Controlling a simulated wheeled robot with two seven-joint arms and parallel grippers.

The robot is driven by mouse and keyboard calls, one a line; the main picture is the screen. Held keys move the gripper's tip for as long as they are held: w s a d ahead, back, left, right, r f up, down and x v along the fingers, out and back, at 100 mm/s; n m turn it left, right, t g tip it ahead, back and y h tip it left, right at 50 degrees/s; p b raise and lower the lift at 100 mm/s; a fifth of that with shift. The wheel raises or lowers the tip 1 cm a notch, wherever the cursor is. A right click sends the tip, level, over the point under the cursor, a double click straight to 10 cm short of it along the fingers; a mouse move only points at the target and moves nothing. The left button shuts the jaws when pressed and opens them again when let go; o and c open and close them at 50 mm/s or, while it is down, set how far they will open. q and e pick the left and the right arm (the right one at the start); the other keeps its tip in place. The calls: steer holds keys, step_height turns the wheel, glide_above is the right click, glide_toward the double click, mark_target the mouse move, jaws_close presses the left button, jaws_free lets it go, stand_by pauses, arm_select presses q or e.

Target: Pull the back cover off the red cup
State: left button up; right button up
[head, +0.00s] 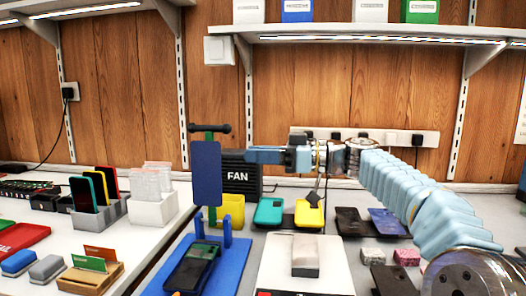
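A dark blue flat panel (207,174), which looks like a phone back cover, hangs upright on a green stand (211,217) with a black bar on top. No red cup shows; whatever holds the panel is hidden behind it. My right gripper (250,155) comes in from the right with its blue fingers pointing left toward the panel, apart from it in the picture. I see the fingers nearly edge-on, so their opening cannot be told. My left gripper is not in view.
A blue mat (233,264) under the stand bears a dark phone (192,268). A black FAN box (238,178) stands behind. Teal (269,211) and yellow (309,214) phones lie to the right. A white board (335,272) carries a small block. Phone racks (99,214) stand left.

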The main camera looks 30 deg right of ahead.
steer(key=x, duration=0.7)
steer(key=shift+a, duration=0.2)
jaws_close()
steer(key=shift+s+a, duration=0.15)
steer(key=shift+s, duration=0.05)
steer(key=shift+r, duration=0.1)
stand_by(0.5)
steer(key=shift+s+a+r+p, duration=0.1)
steer(key=shift+s+a+r, duration=0.25)
steer(key=shift+r, duration=0.3)
steer(key=shift+s+a+r+p, duration=0.1)
steer(key=shift+s+a+r, duration=0.15)
steer(key=shift+s+r, duration=0.35)
steer(key=shift+s+a+r+p, duration=0.1)
steer(key=shift+s+a+r, duration=0.2)
steer(key=shift+r, duration=0.45)
